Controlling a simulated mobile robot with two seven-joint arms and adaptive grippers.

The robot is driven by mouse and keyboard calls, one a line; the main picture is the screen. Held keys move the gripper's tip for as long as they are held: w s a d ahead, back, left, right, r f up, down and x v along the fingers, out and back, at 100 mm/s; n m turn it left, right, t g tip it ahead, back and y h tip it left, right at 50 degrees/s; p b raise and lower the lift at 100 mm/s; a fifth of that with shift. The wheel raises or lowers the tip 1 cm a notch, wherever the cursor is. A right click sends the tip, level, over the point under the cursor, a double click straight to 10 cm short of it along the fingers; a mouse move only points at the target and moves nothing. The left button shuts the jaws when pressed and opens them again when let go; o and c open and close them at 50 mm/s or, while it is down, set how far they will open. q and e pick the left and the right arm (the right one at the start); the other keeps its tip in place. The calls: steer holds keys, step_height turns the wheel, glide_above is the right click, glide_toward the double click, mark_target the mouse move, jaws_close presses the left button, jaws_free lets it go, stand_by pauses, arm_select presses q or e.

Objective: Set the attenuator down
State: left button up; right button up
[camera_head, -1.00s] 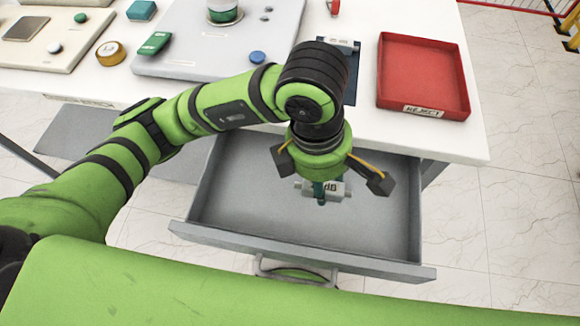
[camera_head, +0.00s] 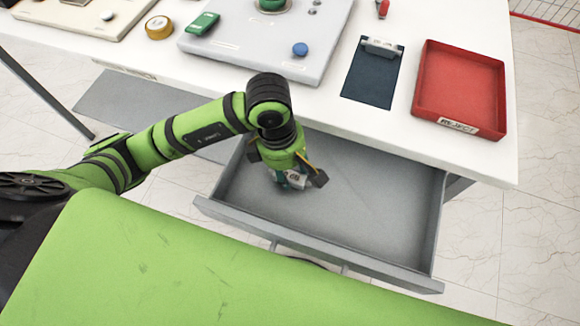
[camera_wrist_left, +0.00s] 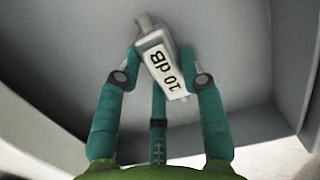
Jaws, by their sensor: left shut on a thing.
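The drawer is otherwise empty. My right gripper does not show.
On the white table (camera_head: 400,130) above the drawer are a red reject tray (camera_head: 460,85), a dark blue mat (camera_head: 370,80) with another silver block (camera_head: 381,46) on it, and a grey panel (camera_head: 270,40). A green object (camera_head: 203,24) and a tape roll (camera_head: 159,27) lie left.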

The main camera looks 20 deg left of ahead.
arm_select(q)
steer(key=shift+f, duration=0.3)
steer(key=shift+f, duration=0.2)
steer(key=o, duration=1.2)
steer(key=shift+c, duration=0.2)
step_height(320, 180, up, 12)
steer(key=a, duration=0.1)
steer(key=shift+a+r+b, duration=0.15)
steer(key=shift+a+b, duration=0.25)
steer(key=shift+b, duration=0.05)
